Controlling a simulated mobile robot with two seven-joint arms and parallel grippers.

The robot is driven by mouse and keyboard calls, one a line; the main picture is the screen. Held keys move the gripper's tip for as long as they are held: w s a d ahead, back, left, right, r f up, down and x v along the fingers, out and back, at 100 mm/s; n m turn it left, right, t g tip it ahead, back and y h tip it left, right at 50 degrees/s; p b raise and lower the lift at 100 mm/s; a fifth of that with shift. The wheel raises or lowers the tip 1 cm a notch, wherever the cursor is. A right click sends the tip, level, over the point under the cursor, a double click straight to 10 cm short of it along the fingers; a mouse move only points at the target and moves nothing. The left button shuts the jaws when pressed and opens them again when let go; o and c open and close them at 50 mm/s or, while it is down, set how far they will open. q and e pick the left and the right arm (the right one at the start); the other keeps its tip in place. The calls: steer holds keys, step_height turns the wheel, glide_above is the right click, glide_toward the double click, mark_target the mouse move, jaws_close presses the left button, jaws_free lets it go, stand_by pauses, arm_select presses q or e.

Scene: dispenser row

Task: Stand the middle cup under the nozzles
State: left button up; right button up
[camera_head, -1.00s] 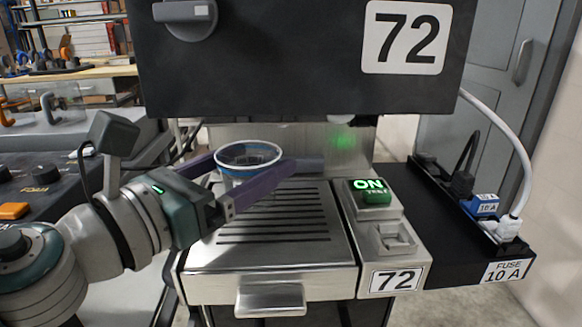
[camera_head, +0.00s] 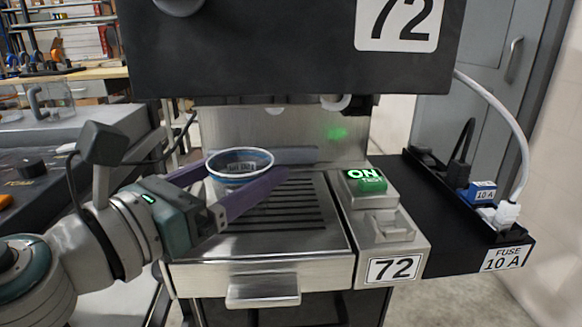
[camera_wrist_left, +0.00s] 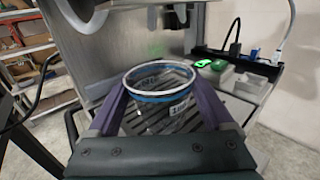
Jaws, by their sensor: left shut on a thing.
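A clear cup with a blue and white rim (camera_head: 240,162) is between the purple fingers of my left gripper (camera_head: 238,183), over the left part of the slotted drip tray (camera_head: 318,236). My left gripper is shut on the cup, which looks upright. The cup also shows in the left wrist view (camera_wrist_left: 160,100), with the tray slots visible through it. Whether its base touches the tray I cannot tell. White nozzles (camera_head: 336,101) show under the dark machine head, behind and to the right of the cup. My right gripper is not in view.
The dark machine head (camera_head: 270,50) overhangs the tray. A green ON button (camera_head: 370,182) and a lever stand at the tray's right. A power strip with plugs (camera_head: 485,200) lies farther right. A drawer handle (camera_head: 262,290) juts out in front.

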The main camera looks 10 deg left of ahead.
arm_select(q)
steer(key=shift+f, duration=0.3)
steer(key=o, duration=1.2)
